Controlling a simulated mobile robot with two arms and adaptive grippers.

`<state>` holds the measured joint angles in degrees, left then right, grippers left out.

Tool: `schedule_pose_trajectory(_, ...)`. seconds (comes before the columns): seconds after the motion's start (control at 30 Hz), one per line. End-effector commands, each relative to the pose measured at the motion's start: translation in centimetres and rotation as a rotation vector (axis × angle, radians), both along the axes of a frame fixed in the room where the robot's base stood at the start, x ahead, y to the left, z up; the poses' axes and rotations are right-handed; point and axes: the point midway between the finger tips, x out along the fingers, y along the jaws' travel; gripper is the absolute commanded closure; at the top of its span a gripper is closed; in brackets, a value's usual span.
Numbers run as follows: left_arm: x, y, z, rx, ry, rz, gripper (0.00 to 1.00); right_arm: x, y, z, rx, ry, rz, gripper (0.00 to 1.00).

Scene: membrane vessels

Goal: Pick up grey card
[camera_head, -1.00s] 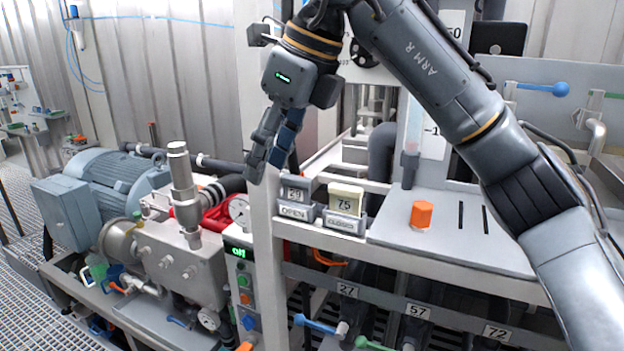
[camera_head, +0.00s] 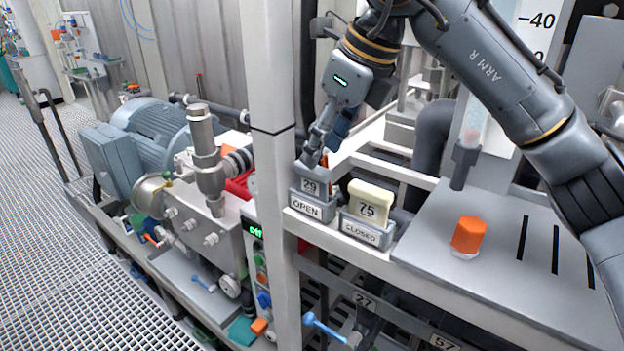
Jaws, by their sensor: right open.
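The grey card (camera_head: 312,187), marked 29, stands upright in the grey holder labelled OPEN (camera_head: 306,208). My right gripper (camera_head: 322,157) points down at the card from above, its fingertips at the card's top edge. The gripper is open, and the near finger hides part of the card's top. I cannot tell whether the fingers touch it. My left gripper is not in view.
A cream card (camera_head: 370,204) marked 75 stands in the CLOSED holder (camera_head: 362,231) just to the right. A white post (camera_head: 270,130) rises close on the left. An orange cap (camera_head: 468,235) sits on the grey panel (camera_head: 500,285) at right.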

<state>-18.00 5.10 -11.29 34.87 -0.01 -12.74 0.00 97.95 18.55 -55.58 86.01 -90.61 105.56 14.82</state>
Motion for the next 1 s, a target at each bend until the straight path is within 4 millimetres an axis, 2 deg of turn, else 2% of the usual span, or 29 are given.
schedule_pose_trajectory(0.17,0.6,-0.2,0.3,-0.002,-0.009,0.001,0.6,0.3,0.5,-1.4,0.001,-0.001,0.0,0.55)
schedule_pose_trajectory(0.27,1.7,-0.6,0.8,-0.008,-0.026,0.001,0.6,0.5,0.8,-2.0,0.0,0.002,0.002,0.55)
schedule_pose_trajectory(0.4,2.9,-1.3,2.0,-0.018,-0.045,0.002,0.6,0.9,1.5,-3.8,-0.001,0.004,0.002,0.55)
schedule_pose_trajectory(0.6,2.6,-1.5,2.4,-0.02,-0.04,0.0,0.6,1.5,2.2,-6.0,0.001,0.002,0.0,0.55)
schedule_pose_trajectory(0.83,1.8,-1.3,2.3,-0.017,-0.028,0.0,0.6,1.5,2.3,-6.3,0.001,0.0,-0.001,0.55)
schedule_pose_trajectory(0.87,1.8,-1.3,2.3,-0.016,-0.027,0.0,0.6,1.5,2.3,-6.3,0.001,0.0,-0.001,0.57)
schedule_pose_trajectory(1.0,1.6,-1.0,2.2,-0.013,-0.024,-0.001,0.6,1.5,2.3,-6.3,0.001,0.0,-0.001,0.85)
